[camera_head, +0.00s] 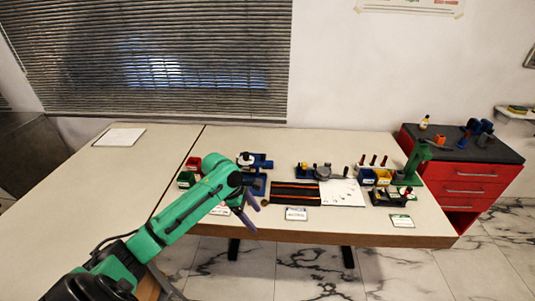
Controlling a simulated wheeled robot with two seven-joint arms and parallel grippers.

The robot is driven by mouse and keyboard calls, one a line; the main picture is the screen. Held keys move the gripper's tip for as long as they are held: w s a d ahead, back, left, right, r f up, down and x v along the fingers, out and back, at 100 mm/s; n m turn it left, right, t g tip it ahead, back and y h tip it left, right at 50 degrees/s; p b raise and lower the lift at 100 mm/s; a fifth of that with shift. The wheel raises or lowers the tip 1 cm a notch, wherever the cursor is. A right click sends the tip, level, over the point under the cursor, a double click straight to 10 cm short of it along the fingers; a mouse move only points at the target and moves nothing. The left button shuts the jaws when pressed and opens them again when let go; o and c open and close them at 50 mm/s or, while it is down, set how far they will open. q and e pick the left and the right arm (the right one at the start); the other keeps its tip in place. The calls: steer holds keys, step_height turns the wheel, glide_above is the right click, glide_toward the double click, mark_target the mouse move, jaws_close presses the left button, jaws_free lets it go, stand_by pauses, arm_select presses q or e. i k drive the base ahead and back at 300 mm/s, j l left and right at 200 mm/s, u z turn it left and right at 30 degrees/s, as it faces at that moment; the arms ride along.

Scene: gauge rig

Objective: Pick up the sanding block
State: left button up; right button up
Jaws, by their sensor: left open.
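My left arm comes in from the lower left, and its gripper (254,216) is over the front edge of the workbench (330,226). Its dark purple fingers are apart, with nothing seen between them. I cannot pick out the sanding block for sure among the small items on the bench; it may be too small to tell or hidden behind my left arm. My right gripper is not in view.
Close by are red (194,163) and green (186,180) bins, a blue vise-like tool (256,161), a dark striped mat (295,194) and a white sheet (342,193). A green stand (416,162) is at right. A red drawer cabinet (470,177) stands beyond. The left bench is mostly clear.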

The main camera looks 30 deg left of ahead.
mark_target(269, 165)
steer(key=i+j, duration=1.4)
steer(key=i, duration=0.1)
